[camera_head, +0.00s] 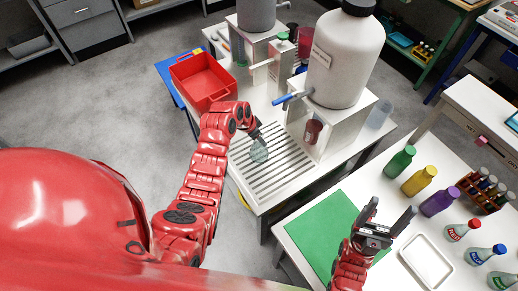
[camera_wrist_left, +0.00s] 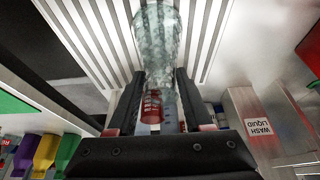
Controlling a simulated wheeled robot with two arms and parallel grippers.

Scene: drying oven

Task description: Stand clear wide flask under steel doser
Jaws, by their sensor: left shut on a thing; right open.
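A clear flask (camera_head: 259,153) is at my left gripper (camera_head: 257,136), over the slatted white rack (camera_head: 283,184). In the left wrist view the transparent flask (camera_wrist_left: 160,40) lies between the two fingers, which are shut on it; I cannot tell if it touches the slats. A grey steel-looking doser (camera_head: 257,14) stands on a pale box at the back, beyond the rack; the space under it is partly hidden.
A large white doser (camera_head: 345,60) with a blue tap (camera_head: 292,97) stands right of the rack, with a red vessel (camera_head: 313,130) at its stand. A red bin (camera_head: 203,80) is at the back left. Coloured bottles (camera_head: 419,180) and a white tray (camera_head: 427,262) are on the right table.

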